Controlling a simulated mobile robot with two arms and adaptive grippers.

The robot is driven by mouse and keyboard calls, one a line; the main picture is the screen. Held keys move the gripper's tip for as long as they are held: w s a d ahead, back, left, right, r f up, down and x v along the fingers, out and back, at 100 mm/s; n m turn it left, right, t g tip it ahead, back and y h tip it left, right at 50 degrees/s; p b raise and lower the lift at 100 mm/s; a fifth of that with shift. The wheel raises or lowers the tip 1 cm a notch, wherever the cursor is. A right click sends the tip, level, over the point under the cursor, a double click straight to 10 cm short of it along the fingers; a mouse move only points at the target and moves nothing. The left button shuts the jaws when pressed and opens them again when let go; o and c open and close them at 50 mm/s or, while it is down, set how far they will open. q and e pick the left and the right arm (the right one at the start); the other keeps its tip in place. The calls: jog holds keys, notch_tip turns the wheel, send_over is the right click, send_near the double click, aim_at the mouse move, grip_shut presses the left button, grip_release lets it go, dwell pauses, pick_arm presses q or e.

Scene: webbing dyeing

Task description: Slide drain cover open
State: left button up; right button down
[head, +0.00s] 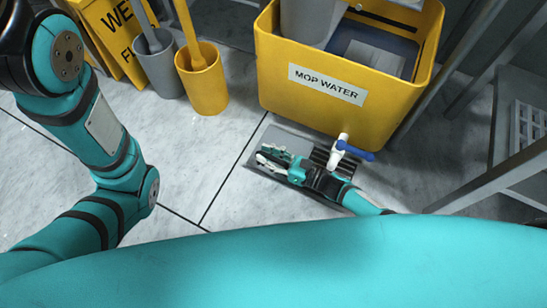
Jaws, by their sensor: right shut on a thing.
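The drain cover (291,138) is a flat grey metal plate on the floor, in front of the yellow mop-water bin. Dark parallel slots (322,155) show on its right side, below the bin's tap. My right gripper (267,158) is low over the plate's left part, its fingers pointing left. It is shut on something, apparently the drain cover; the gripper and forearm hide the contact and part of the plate. My left arm shows at the left, but its gripper is out of view.
The yellow bin (340,118) labelled MOP WATER has a white tap with a blue handle (355,150) just above my right wrist. A grey bucket (158,70), a yellow bucket (203,88) and a wet-floor sign (107,38) stand upper left. Metal shelving (510,165) stands right. Floor at centre-left is clear.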

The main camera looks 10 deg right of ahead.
aim_at(287, 165)
jog(key=shift+s+a, duration=0.15)
jog(key=c, duration=1.3)
grip_release()
jog(key=v, duration=1.1)
jog(key=shift+s+d, duration=0.3)
jog(key=shift+d, duration=0.1)
jog(key=shift+r, duration=0.1)
